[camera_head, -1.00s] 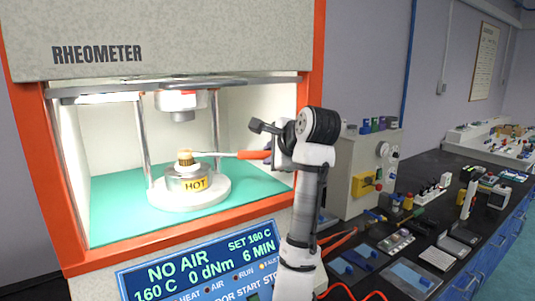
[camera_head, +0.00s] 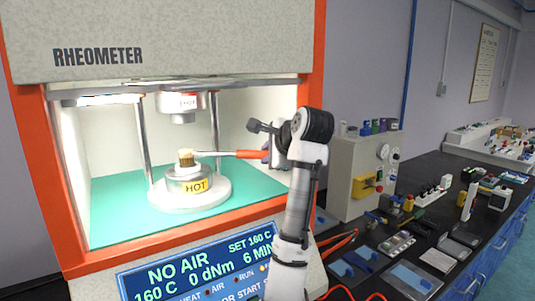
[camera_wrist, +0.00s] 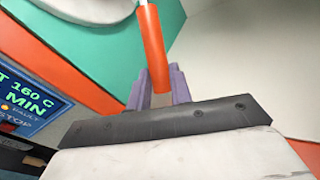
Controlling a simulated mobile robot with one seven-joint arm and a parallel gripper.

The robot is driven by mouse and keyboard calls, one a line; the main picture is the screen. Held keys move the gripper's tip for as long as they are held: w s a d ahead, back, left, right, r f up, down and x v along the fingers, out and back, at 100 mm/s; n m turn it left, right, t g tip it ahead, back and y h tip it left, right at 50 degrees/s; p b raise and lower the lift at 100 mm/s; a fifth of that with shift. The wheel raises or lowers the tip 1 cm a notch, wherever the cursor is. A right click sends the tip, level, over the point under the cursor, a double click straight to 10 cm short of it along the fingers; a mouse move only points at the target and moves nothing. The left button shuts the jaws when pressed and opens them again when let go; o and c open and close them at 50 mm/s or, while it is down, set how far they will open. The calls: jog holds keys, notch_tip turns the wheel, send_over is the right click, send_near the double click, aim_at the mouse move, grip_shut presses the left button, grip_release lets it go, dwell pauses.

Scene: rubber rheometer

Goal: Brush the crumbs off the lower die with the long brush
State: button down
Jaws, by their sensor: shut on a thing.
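The long brush (camera_head: 224,154) has an orange handle, a thin metal shaft and a tan bristle head. My gripper (camera_head: 271,154) is shut on the orange handle, which also shows in the wrist view (camera_wrist: 152,50). The shaft reaches left into the open rheometer chamber. The bristle head (camera_head: 187,158) is over the lower die (camera_head: 189,174), a metal cylinder with a yellow HOT label on a white round base. Bristles and die top overlap in the picture; I cannot tell whether they touch. No crumbs can be made out at this size.
The upper die (camera_head: 182,105) hangs above, between metal columns (camera_head: 142,135). The orange frame (camera_head: 305,90) borders the chamber opening, with a teal floor (camera_head: 115,215) inside. A grey box (camera_head: 350,170) and a cluttered dark bench (camera_head: 430,185) stand at the right.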

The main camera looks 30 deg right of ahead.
jog(key=shift+w, duration=0.4)
jog(key=shift+d, duration=0.6)
jog(key=shift+s, duration=1.45)
dwell(2.0)
